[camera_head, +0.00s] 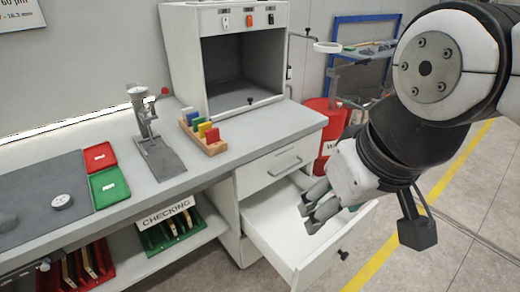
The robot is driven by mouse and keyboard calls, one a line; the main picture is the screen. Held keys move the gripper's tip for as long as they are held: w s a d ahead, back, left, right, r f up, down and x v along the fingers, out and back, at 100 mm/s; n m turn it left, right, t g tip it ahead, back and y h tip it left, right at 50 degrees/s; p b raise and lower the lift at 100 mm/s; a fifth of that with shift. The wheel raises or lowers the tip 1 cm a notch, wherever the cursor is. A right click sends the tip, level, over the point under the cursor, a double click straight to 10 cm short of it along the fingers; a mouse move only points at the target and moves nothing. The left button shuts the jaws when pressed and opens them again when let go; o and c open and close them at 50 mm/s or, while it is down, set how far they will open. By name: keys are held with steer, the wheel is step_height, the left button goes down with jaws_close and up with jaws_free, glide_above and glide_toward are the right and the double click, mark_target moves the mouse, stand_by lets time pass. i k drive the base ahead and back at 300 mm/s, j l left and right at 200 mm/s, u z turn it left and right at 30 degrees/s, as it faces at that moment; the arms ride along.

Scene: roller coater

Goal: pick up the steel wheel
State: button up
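A small round grey metal piece (62,201) lies on the dark mat at the left of the bench; it may be the steel wheel, but it is too small to be sure. My gripper (309,218) is far to its right, over the open white drawer, pointing down and to the left. Its two fingers look apart, with nothing seen between them. The arm and gripper hide part of the drawer's right side.
The open drawer (275,224) juts out below the bench. A gauge stand (150,130), a wooden block holder with coloured pieces (212,146), and red (100,157) and green (109,185) trays stand on the bench. A cabinet (190,60) is behind.

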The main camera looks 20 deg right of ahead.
mark_target(63, 203)
steer(key=i+j+u, duration=0.25)
steer(key=i, duration=0.15)
steer(key=i+j+u, duration=0.25)
steer(key=i, duration=0.2)
steer(key=i+u, duration=0.25)
steer(key=i, duration=0.15)
